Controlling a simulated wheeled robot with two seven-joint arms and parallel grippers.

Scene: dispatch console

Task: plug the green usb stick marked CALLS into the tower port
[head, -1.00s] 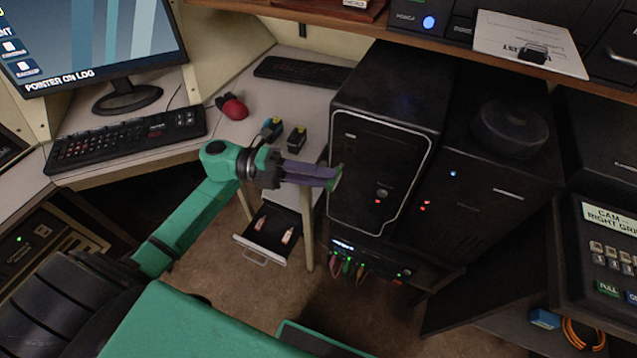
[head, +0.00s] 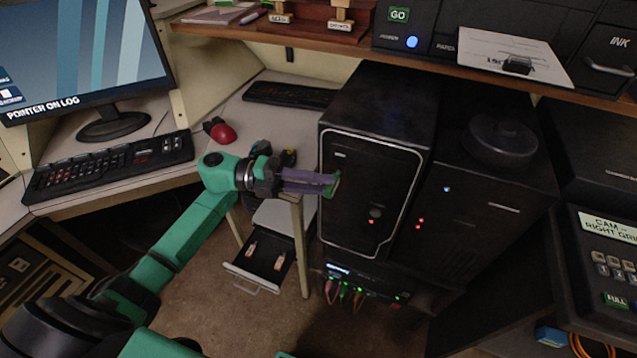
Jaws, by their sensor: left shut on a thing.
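My left gripper (head: 326,186) is shut on a small green usb stick (head: 332,188), held in front of the left edge of the black tower's front (head: 372,195). Only a sliver of the stick shows at the purple fingertips, and I cannot read any marking on it. The tower stands upright, with a silver outline, a round button and a red light. I cannot make out its port, nor whether the stick touches the tower. My right gripper is not in view.
An open drawer (head: 238,271) with small sticks inside is below the arm. A red mouse (head: 222,133) and keyboards are on the desk. A wooden shelf (head: 330,41) overhangs the tower. A cabled unit (head: 365,286) sits below it.

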